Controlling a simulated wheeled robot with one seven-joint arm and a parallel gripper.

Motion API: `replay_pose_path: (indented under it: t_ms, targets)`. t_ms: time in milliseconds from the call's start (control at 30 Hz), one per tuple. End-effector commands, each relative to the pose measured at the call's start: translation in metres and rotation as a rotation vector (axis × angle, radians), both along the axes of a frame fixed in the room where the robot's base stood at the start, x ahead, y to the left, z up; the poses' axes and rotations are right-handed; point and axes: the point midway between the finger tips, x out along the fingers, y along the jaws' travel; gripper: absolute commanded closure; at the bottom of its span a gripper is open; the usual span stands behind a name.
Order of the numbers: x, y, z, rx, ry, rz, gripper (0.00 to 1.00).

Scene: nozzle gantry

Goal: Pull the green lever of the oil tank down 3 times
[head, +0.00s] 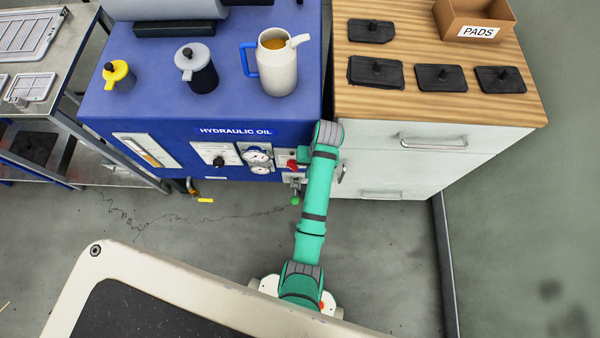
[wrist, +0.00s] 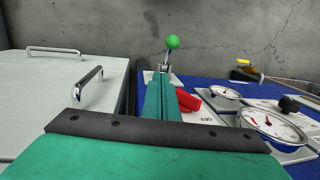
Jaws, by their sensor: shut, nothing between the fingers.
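The green lever (head: 295,201) is a short metal rod with a green ball at its end. It is at the lower right of the tank's front, with the ball below its mount in the head view. The ball also shows beyond my fingers in the wrist view (wrist: 172,42). The oil tank (head: 110,140) is blue and marked HYDRAULIC OIL. My gripper (wrist: 161,85) is shut and empty, its fingers pointing towards the lever's mount. Whether they touch the lever is unclear. In the head view my arm hides most of the gripper.
A red handle (wrist: 187,100) is close beside my fingers. Gauges (head: 259,158) and a black knob are farther along the panel. The pale drawer cabinet (head: 400,165) with protruding handles stands close on the right. A yellow-handled valve (head: 205,200) is low on the left. The floor in front is clear.

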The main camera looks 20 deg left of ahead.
Motion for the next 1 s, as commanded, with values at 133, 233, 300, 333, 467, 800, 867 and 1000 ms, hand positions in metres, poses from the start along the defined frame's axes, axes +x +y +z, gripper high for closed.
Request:
replay_pose_path:
  t_ms: [133, 233, 300, 333, 467, 800, 867, 1000]
  targets:
    - [-0.002, 0.001, -0.007, -0.001, 0.002, 0.0, 1.0]
    - [-0.003, 0.002, -0.019, -0.001, 0.004, 0.0, 1.0]
    - [-0.005, 0.004, -0.031, -0.001, 0.003, 0.0, 1.0]
    - [-0.005, 0.005, -0.036, -0.001, 0.004, 0.001, 1.0]
    - [-0.008, 0.008, -0.06, -0.001, 0.004, 0.001, 1.0]
    - [-0.026, 0.016, -0.11, -0.001, 0.002, -0.005, 1.0]
    - [-0.032, 0.018, -0.113, 0.0, 0.001, -0.004, 1.0]
    - [-0.04, 0.022, -0.119, 0.0, 0.0, -0.002, 1.0]
